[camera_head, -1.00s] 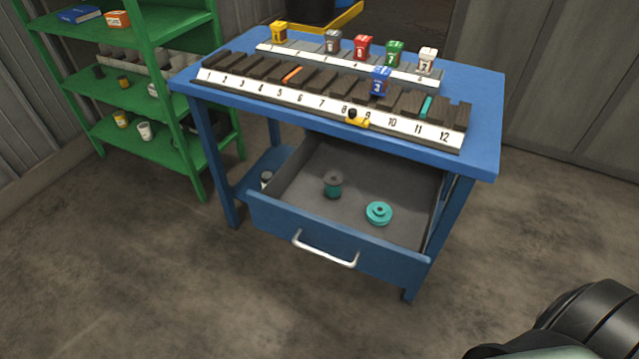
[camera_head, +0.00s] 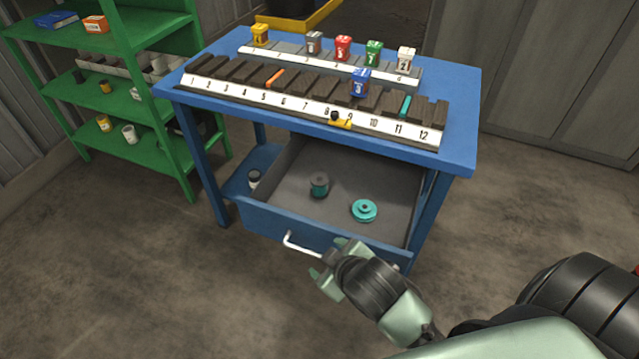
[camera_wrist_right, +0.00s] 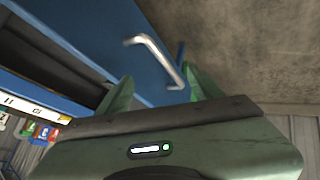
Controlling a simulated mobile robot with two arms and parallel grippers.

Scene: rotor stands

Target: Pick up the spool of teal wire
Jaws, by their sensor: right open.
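A dark-ended spool with teal wire (camera_head: 319,187) stands upright in the open drawer (camera_head: 262,221) of the blue workbench. A bright teal grooved disc, like a pulley (camera_head: 364,210), lies to its right. My right gripper (camera_head: 330,262) is in front of the drawer, close to the silver handle (camera_head: 303,246), below and right of the spool in the picture. In the right wrist view the gripper (camera_wrist_right: 158,88) is open, with the handle (camera_wrist_right: 156,58) showing just beyond and between its fingers. Nothing is seen held. The left gripper is not in view.
The benchtop (camera_head: 459,156) carries numbered racks with dark slats and several small coloured numbered bins. A green shelf (camera_head: 165,95) stands left. Floor in front is clear.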

